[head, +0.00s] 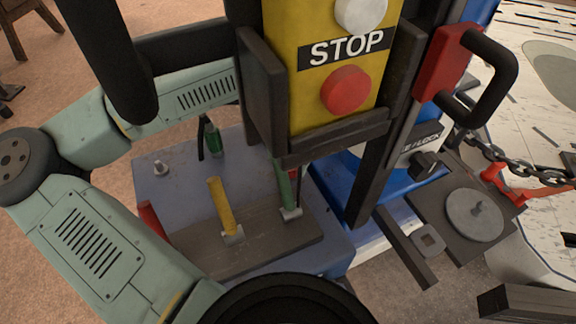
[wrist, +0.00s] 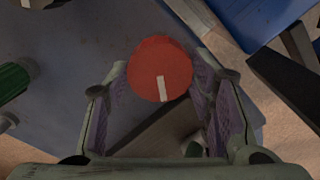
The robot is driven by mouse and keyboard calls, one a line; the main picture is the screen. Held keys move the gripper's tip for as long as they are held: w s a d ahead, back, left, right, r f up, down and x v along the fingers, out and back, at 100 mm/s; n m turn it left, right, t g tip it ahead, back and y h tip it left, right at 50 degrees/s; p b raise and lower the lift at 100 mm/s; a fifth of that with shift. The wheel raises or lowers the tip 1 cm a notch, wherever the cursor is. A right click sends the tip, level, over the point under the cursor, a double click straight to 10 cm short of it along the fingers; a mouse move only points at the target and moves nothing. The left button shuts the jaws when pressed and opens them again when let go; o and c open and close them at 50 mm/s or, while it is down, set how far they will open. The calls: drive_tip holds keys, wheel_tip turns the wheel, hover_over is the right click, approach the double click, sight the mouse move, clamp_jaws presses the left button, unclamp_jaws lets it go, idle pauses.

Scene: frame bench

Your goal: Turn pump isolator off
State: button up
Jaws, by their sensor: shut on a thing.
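In the wrist view, a round red knob (wrist: 160,62) with a white line on its face sits between the fingers of my gripper (wrist: 158,80). The purple-padded fingers are closed on its two sides. The white line runs down the picture, toward the palm. I see no label on the knob, so I cannot tell from the frames whether it is the pump isolator. In the head view my gripper does not show.
A yellow STOP box (head: 325,110) with a red button (head: 346,90) stands in front. Yellow (head: 223,205) and green (head: 286,187) levers rise from a dark plate (head: 270,245). A red handle (head: 460,62) and a chain (head: 515,160) are at the right.

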drive_tip(key=n+b, duration=0.4)
drive_tip(key=shift+f+n, duration=0.3)
drive_tip(key=shift+r+n+b, duration=0.15)
drive_tip(key=shift+n+b, duration=1.25)
drive_tip(key=shift+n, duration=0.1)
drive_tip(key=shift+r, duration=0.1)
drive_tip(key=o, duration=1.2)
drive_tip(key=shift+c, duration=0.2)
wheel_tip(320, 180, up, 12)
drive_tip(key=shift+r, duration=0.1)
